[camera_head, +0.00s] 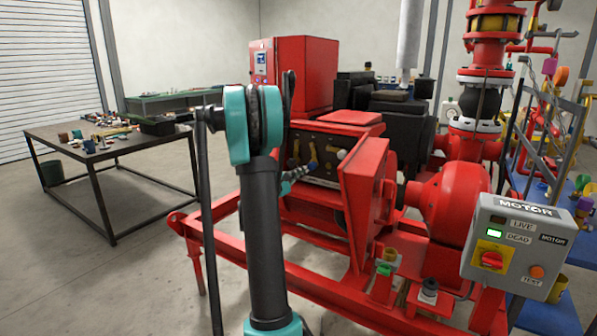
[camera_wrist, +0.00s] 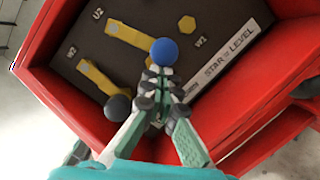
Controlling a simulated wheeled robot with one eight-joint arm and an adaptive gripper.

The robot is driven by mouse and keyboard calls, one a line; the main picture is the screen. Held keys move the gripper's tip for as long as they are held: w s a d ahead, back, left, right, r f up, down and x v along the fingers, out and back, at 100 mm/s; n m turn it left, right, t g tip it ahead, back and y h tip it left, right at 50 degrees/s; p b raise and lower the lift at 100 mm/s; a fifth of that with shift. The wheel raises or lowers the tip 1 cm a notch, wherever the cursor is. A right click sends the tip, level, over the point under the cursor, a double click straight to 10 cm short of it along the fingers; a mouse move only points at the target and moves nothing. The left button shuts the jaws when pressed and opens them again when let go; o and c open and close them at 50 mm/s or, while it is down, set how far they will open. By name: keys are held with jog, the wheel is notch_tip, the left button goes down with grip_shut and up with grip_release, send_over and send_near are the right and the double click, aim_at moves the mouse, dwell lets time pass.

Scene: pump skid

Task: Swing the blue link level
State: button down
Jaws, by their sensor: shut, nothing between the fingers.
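The blue link shows in the wrist view as a yellow bar (camera_wrist: 130,36) with a blue ball knob (camera_wrist: 164,51) at its lower right end. Its other end is on a yellow hex bolt near the U2 mark. The bar is tilted, neither parallel nor square to the "STAR = LEVEL" label (camera_wrist: 222,60). My gripper (camera_wrist: 158,76) is shut and empty, its fingertips just below the blue knob. I cannot tell whether they touch it. In the head view my gripper (camera_head: 292,182) is at the left of the open red terminal box, partly hidden by my arm.
A second yellow link (camera_wrist: 95,78) with a dark knob (camera_wrist: 117,107) lies left of my fingers, about square to the label. A bare hex bolt (camera_wrist: 187,25) sits by W1. Red box walls (camera_wrist: 235,105) surround the panel. A grey motor switch box (camera_head: 518,245) stands at right.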

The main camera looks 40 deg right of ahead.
jog(key=s+n, duration=0.1)
jog(key=n, duration=0.1)
jog(key=s+d+n, duration=0.1)
jog(key=n, duration=0.1)
jog(key=shift+s+d+r+t, duration=0.1)
jog(key=shift+s+r+t, duration=0.05)
jog(key=shift+s+t, duration=0.25)
jog(key=s+d+r+n+t, duration=0.2)
jog(key=s+r+n, duration=0.3)
jog(key=n, duration=0.6)
jog(key=shift+t, duration=0.6)
jog(key=shift+r, duration=0.1)
